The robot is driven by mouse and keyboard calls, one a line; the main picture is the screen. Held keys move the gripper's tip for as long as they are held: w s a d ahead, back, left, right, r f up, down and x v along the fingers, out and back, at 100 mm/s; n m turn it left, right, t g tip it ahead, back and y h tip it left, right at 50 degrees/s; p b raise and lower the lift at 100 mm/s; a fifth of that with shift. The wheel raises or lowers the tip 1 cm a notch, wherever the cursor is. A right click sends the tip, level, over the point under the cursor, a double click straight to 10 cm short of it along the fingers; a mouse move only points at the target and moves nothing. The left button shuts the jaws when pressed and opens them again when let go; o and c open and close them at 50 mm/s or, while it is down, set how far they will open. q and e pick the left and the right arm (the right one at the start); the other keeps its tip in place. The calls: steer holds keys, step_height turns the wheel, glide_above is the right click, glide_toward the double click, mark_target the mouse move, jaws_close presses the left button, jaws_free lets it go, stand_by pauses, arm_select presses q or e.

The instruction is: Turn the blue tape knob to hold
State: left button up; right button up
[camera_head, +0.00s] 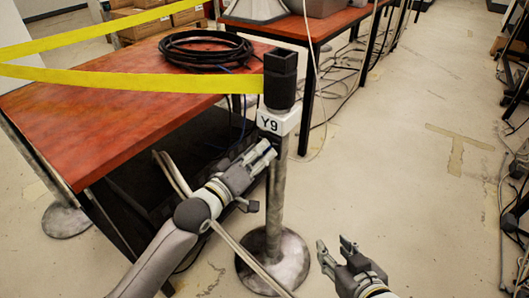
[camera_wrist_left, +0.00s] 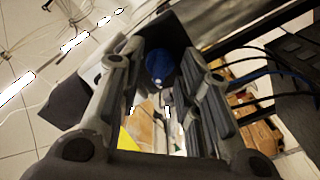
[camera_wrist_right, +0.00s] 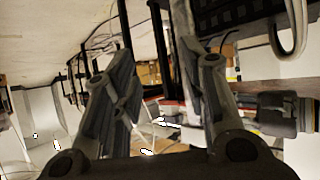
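The blue knob (camera_wrist_left: 160,68) shows in the left wrist view against a dark housing, between the two finger pads of my left gripper (camera_wrist_left: 160,62). A small gap appears on each side of the knob, so the fingers are apart and not clearly touching it. In the head view my left gripper (camera_head: 266,152) is at the grey post (camera_head: 276,195), just below its white "Y9" plate (camera_head: 272,121); there its fingers mostly hide the knob. My right gripper (camera_head: 336,246) is open and empty, low at the right of the post.
A yellow tape (camera_head: 130,80) runs left from the dark post head (camera_head: 280,78). A red-brown table (camera_head: 90,120) with a coiled black cable (camera_head: 205,48) stands left of the post. The post's round base (camera_head: 272,262) is on the floor.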

arm_select(q)
steer(key=shift+x, duration=1.2)
arm_select(e)
steer(key=shift+w+a+r+t+y, duration=0.2)
steer(key=shift+w+r+t, duration=0.25)
steer(key=shift+r, duration=0.2)
steer(key=shift+w+a+r+t+y, duration=0.1)
steer(key=shift+w+a+r+t, duration=0.1)
steer(key=shift+w+r+t, duration=0.35)
steer(key=shift+s, duration=0.15)
arm_select(q)
jaws_close()
arm_select(e)
steer(key=shift+s+f, duration=0.1)
